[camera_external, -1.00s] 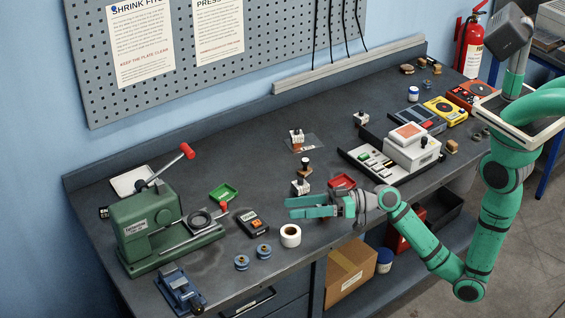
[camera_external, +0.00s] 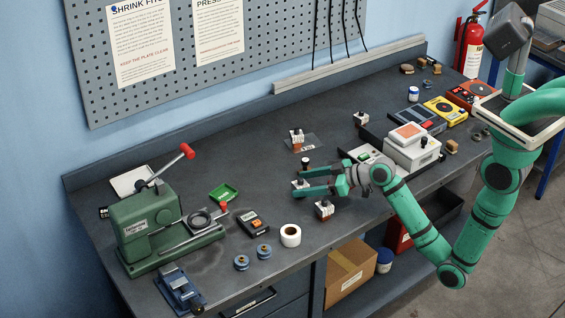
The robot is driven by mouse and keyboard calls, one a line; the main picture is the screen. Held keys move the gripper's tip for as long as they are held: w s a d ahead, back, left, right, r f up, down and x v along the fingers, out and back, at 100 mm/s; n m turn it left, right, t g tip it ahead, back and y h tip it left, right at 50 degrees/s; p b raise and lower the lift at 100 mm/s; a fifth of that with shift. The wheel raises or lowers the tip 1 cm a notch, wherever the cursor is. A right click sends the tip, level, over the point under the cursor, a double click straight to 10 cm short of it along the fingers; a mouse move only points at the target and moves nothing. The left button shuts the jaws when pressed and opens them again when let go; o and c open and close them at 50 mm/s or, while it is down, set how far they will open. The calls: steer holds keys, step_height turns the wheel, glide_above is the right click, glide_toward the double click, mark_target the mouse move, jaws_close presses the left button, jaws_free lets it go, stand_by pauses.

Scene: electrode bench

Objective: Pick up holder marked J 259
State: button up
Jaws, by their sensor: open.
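Several small white holders stand on the dark bench; their markings are too small to read, so I cannot tell which is J 259. One holder (camera_external: 299,184) shows at the fingertips of my gripper (camera_external: 297,182), partly covered by the fingers. I cannot tell whether it is between them or touching. My gripper is open, its green fingers pointing left, apart from each other. Another holder with a reddish-brown lower part (camera_external: 324,209) stands just in front of the fingers. A further holder (camera_external: 297,136) stands behind on a clear sheet, and one more (camera_external: 361,118) farther right.
A black-knobbed piece (camera_external: 306,163) stands just behind the fingers. A white tape roll (camera_external: 290,235) and a dark meter (camera_external: 253,223) lie in front and left. The green press (camera_external: 146,228) fills the left end.

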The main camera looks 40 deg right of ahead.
steer(key=shift+r+x, duration=0.15)
steer(key=shift+x, duration=1.25)
steer(key=shift+r+x, duration=0.15)
steer(key=shift+x, duration=1.2)
steer(key=shift+a, duration=0.1)
jaws_close()
